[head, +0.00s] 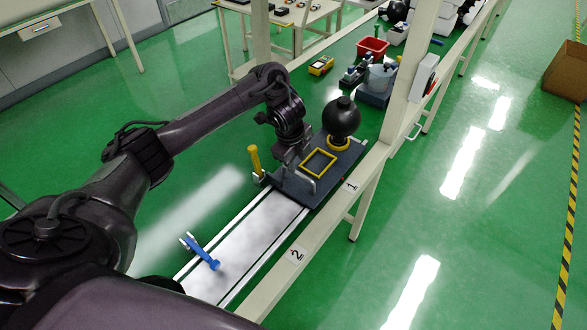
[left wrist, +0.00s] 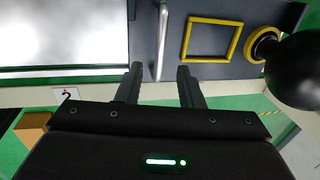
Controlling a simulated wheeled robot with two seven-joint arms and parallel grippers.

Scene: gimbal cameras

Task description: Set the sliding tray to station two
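The sliding tray (head: 335,178) is a dark plate at the far end of a pale rail track (head: 245,245), beside the label "1" (head: 351,187). It carries a yellow square frame (head: 319,163) and a black ball (head: 341,117) on a yellow ring. Its metal bar handle (left wrist: 162,40) stands at the tray's near edge. My left gripper (left wrist: 158,72) is open; its fingertips lie either side of the handle's end in the left wrist view, with gaps showing. Whether they touch it I cannot tell. The label "2" (head: 295,255) is nearer me along the rail. My right gripper is out of view.
A yellow-handled peg (head: 254,160) stands left of the tray. A blue lever (head: 203,252) lies over the track's near part. A pale post (head: 412,90) rises beyond the tray. A red bin (head: 372,48) and other items sit farther back. The track's pale surface is otherwise clear.

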